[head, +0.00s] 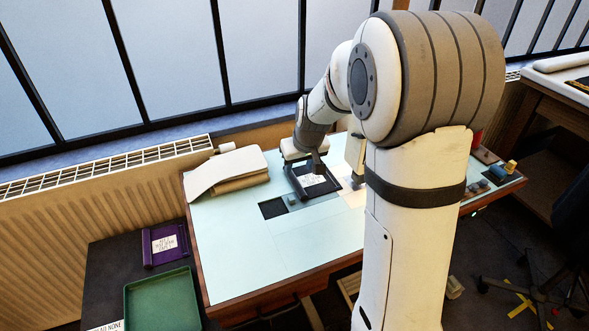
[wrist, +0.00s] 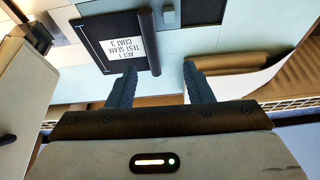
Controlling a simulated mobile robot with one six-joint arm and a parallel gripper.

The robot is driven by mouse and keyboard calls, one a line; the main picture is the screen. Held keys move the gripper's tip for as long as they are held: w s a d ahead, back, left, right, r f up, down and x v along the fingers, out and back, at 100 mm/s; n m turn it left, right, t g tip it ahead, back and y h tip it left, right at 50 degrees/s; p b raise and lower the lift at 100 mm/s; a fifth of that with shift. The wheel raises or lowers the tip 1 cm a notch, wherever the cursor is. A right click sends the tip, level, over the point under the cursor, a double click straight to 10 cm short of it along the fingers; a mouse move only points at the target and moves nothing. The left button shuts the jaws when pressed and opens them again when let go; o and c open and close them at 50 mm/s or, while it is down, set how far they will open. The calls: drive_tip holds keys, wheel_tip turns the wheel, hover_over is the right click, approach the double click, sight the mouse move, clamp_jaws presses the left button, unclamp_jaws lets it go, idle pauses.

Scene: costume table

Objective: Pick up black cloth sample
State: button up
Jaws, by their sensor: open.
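The black cloth sample (head: 296,184) lies on the pale table top, with a rolled edge and a white label. It also shows in the wrist view (wrist: 94,52), where the label reads "ACT 1 TEST SEAM COAT 3" and the dark roll runs along its right side. My gripper (head: 318,166) is over the sample in the head view and hides part of it. In the wrist view my gripper (wrist: 160,72) is open and empty, its left fingertip near the lower end of the roll. I cannot tell its exact height above the cloth.
White and brown rolled material (head: 228,172) lies left of the sample. A dark square (head: 273,208) and a small label lie in front. A purple labelled sample (head: 163,244) and a green tray (head: 160,302) are on the dark side table. The table's front left is clear.

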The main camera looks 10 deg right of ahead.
approach(295, 180)
drive_tip(key=shift+w+a+f, duration=0.15)
drive_tip(key=shift+a+f, duration=0.15)
drive_tip(key=shift+a, duration=0.15)
drive_tip(key=x, duration=0.5)
drive_tip(key=d+x, duration=0.1)
drive_tip(key=x, duration=0.2)
drive_tip(key=shift+r, duration=0.1)
clamp_jaws()
